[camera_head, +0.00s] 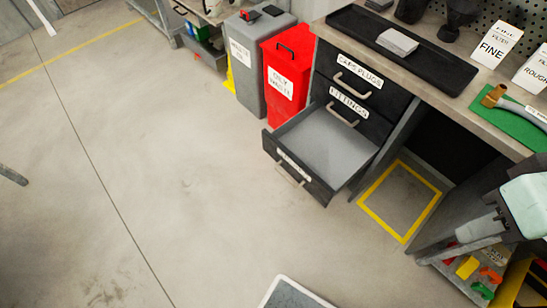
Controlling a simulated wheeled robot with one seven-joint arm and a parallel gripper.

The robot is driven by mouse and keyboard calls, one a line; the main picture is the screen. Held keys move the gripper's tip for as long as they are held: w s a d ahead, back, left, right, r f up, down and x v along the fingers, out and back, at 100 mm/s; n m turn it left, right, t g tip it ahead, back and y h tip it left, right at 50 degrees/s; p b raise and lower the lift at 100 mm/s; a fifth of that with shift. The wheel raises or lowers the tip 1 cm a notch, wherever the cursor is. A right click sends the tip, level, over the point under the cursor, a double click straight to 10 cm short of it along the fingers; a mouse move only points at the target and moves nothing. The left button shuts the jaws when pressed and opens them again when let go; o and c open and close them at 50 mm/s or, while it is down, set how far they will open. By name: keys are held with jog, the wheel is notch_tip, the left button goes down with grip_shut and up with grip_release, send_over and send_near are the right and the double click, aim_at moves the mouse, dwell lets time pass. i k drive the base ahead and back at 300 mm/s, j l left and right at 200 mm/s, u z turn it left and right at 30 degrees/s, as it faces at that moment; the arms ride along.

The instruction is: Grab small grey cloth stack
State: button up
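The small grey cloth stack (397,41) lies flat in the long black tray (438,68) on the workbench, toward the top right of the head view. What looks like my arm's end, pale and grey, enters at the right edge, with my gripper (470,232) low in front of the bench. It is well below and to the right of the stack and apart from it. Its fingers are hard to make out against the bench side and shelf, so I cannot tell whether they are open or shut.
A bench drawer (325,145) stands pulled out and empty. A red bin (287,72) and a grey bin (258,62) stand left of it. Signs (495,45) and a green mat (520,122) are on the bench. Open floor lies to the left.

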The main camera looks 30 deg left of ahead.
aim_at(398, 43)
jog(key=u, duration=1.1)
jog(key=z, duration=0.55)
jog(key=i+j, duration=0.4)
jog(key=i, duration=0.15)
jog(key=i+j, duration=0.35)
jog(key=i, duration=0.2)
jog(key=j+u, duration=0.05)
